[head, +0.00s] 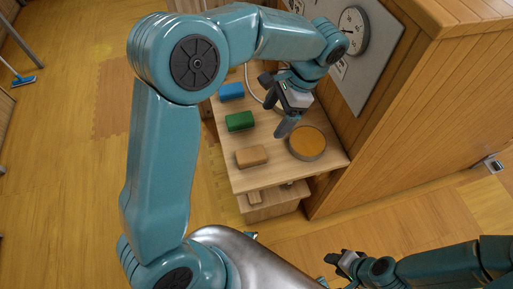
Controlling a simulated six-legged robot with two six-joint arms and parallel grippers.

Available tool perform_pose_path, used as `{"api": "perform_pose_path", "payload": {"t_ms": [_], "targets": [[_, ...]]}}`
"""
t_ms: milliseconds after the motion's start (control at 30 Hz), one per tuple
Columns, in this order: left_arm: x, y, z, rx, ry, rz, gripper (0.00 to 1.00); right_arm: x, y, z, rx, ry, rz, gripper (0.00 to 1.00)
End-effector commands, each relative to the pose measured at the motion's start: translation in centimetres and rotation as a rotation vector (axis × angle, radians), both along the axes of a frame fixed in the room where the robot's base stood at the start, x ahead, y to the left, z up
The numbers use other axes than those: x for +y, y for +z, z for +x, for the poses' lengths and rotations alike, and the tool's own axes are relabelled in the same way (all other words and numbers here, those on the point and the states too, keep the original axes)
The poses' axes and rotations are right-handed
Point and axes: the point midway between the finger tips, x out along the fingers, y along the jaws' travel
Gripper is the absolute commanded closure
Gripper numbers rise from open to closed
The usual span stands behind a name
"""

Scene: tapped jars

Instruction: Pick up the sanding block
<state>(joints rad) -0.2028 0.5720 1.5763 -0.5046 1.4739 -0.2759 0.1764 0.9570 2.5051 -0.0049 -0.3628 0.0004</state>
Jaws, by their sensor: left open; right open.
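Three blocks lie in a row on a small wooden bench: a tan block (252,156) nearest me, a green block (240,121) in the middle and a blue block (231,91) at the back. The tan one looks most like a sanding block, but I cannot be sure. My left gripper (281,107) is open and seems empty. It hangs over the bench, right of the green block and apart from the blocks. My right gripper (331,269) is open at the bottom of the view, low and away from the bench.
A round tin with an orange top (307,142) stands right of the tan block, close to my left gripper. A wooden cabinet (420,110) rises along the bench's right side. A grey panel with a dial (354,30) is behind. The floor left is mostly clear.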

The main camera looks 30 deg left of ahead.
Motion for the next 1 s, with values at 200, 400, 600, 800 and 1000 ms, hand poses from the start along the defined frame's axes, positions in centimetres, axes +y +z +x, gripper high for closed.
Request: {"api": "perform_pose_path", "payload": {"t_ms": [200,400,600,800,1000], "targets": [[1.1,-3.6,-2.0,0.005,0.002,0.001,0.17,0.0,-0.7,0.0,0.000,0.001,0.000,0.57],[2.3,-7.8,-3.6,0.005,0.003,0.000,0.17,0.0,-1.2,0.0,0.000,0.000,0.000,0.57],[2.9,-10.0,-4.2,0.003,0.003,0.000,0.17,0.0,-1.3,0.0,0.000,0.001,0.000,0.57],[3.2,-11.9,-5.1,0.005,0.001,0.000,0.17,0.0,-1.5,0.0,0.000,0.000,0.000,0.57],[3.7,-14.5,-6.0,0.003,0.003,0.000,0.17,0.0,-1.7,0.0,0.000,0.001,0.000,0.57]]}}
